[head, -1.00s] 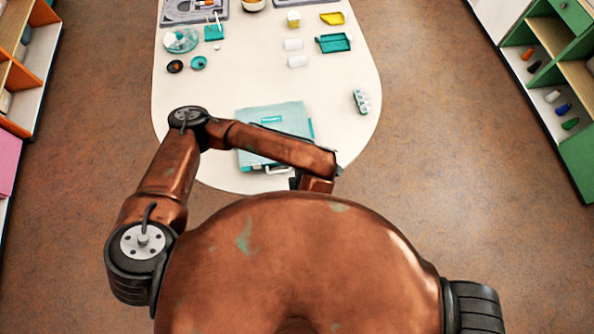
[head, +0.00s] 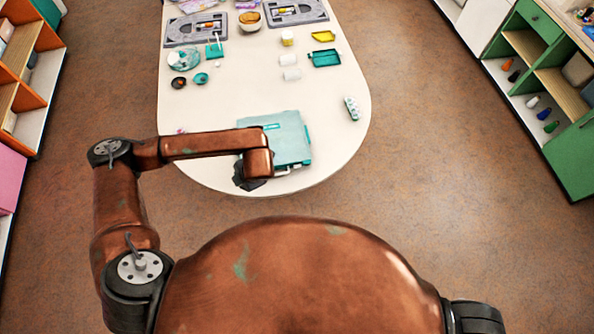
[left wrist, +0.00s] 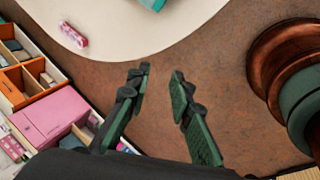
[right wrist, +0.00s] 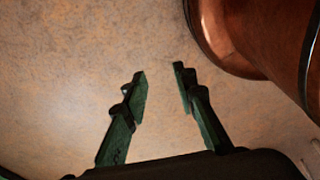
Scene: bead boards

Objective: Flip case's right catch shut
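The teal case (head: 290,136) lies flat on the white table near its rounded front end. Its lid looks down. Its front edge, with a pale handle (head: 283,172), faces me and is partly hidden by my left arm; I cannot make out the right catch or its state. My left gripper (head: 246,182) is a dark shape by the case's front left corner. In the left wrist view its fingers (left wrist: 160,72) are apart and empty, over floor beyond the table edge, with a case corner (left wrist: 152,4) at the top. My right gripper (right wrist: 160,72) is open and empty over bare floor.
The white table (head: 225,105) holds a green-and-white item (head: 352,108) right of the case. Cups, a teal tray (head: 325,58), a yellow tray (head: 323,36) and grey boards (head: 196,29) stand farther back. A pink object (left wrist: 73,35) lies near the table edge. Shelves flank the open floor.

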